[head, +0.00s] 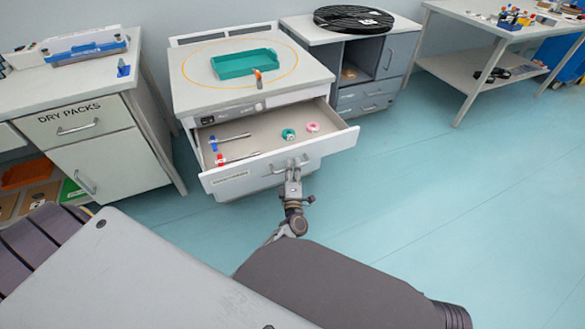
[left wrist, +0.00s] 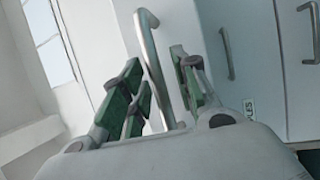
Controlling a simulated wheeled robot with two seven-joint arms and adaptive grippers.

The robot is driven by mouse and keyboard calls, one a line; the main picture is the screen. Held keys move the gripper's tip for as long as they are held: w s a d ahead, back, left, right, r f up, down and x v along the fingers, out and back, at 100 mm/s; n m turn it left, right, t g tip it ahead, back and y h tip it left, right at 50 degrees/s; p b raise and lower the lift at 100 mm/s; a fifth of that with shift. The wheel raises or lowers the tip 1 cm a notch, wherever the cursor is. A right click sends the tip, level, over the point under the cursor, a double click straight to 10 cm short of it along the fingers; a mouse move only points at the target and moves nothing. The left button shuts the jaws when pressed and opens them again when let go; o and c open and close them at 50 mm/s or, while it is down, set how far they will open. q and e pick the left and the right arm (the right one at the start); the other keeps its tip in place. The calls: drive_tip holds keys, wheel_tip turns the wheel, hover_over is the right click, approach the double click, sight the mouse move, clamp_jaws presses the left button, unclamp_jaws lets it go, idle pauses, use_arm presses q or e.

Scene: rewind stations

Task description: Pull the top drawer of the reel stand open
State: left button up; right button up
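A white cabinet (head: 250,90) with an orange ring on its top stands in the middle of the head view. Its upper drawer (head: 345,138) is pulled well out, showing pens, a teal roll and a pink ring inside. My left gripper (head: 292,172) is at the handle on the drawer front. In the left wrist view, the bar handle (left wrist: 151,48) passes between the fingers of my left gripper (left wrist: 162,82); they stand apart, with a gap on the right side. A black round reel (head: 353,19) lies on a grey cabinet behind. My right gripper is not seen.
A teal tray (head: 246,63) and a small orange-topped item sit on the middle cabinet. A "DRY PACKS" cabinet (head: 95,150) stands close on the left. A table (head: 470,15) with a lower shelf is at the right. The blue floor at right is clear.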

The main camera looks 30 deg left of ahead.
use_arm(q)
drive_tip(key=v, duration=0.8)
drive_tip(key=shift+d+f, duration=0.25)
idle(0.5)
drive_tip(key=shift+s, duration=0.15)
idle(0.3)
drive_tip(key=x, duration=0.7)
drive_tip(key=shift+w+a+r, duration=0.2)
drive_tip(key=shift+w+r, duration=0.1)
drive_tip(key=shift+r, duration=0.05)
drive_tip(key=shift+s+a, duration=0.1)
drive_tip(key=shift+a, duration=0.05)
idle(0.4)
